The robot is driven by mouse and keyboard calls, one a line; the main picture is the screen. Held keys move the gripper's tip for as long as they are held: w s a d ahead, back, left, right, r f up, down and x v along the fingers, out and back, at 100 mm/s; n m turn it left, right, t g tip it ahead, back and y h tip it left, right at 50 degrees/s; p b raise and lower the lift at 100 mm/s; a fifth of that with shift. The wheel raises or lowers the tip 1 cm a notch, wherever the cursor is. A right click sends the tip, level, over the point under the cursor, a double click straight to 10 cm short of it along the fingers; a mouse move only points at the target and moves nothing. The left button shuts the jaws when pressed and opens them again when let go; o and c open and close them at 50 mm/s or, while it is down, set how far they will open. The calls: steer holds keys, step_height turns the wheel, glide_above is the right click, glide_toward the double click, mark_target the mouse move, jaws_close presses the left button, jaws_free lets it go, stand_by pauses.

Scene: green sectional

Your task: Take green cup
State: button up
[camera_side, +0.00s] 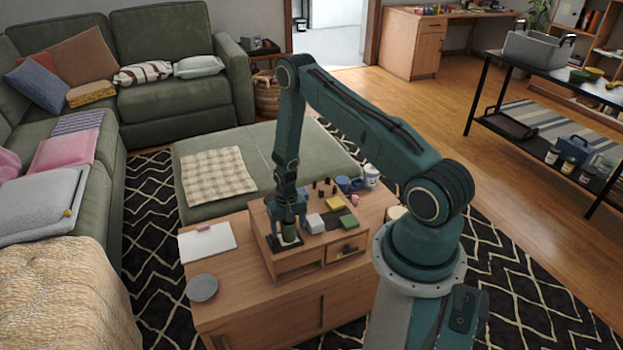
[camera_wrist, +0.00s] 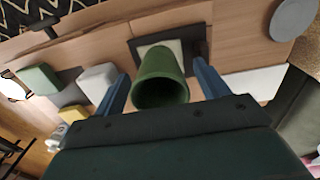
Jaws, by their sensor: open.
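The green cup (camera_wrist: 161,80) stands in the wrist view with its open mouth toward the camera. It is on a small pale square with a dark border (camera_wrist: 193,50). My gripper (camera_wrist: 160,82) is open, with one blue finger on each side of the cup and a gap showing on both sides. In the side view, my gripper (camera_side: 286,222) points down over the wooden organizer on the low cabinet. The green cup (camera_side: 289,231) shows there just below the fingers, partly covered by them.
On the organizer (camera_side: 290,266) near the cup are a white block (camera_side: 314,223), a yellow block (camera_side: 333,203) and a green block (camera_side: 348,222). A blue mug (camera_side: 345,184) stands behind. A clipboard (camera_side: 207,243) and a grey disc (camera_side: 202,288) lie on the cabinet to the left.

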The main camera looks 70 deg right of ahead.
stand_by(0.4)
steer(key=c, duration=1)
steer(key=shift+r, duration=0.1)
steer(key=shift+c, duration=0.2)
step_height(320, 180, up, 20)
stand_by(0.7)
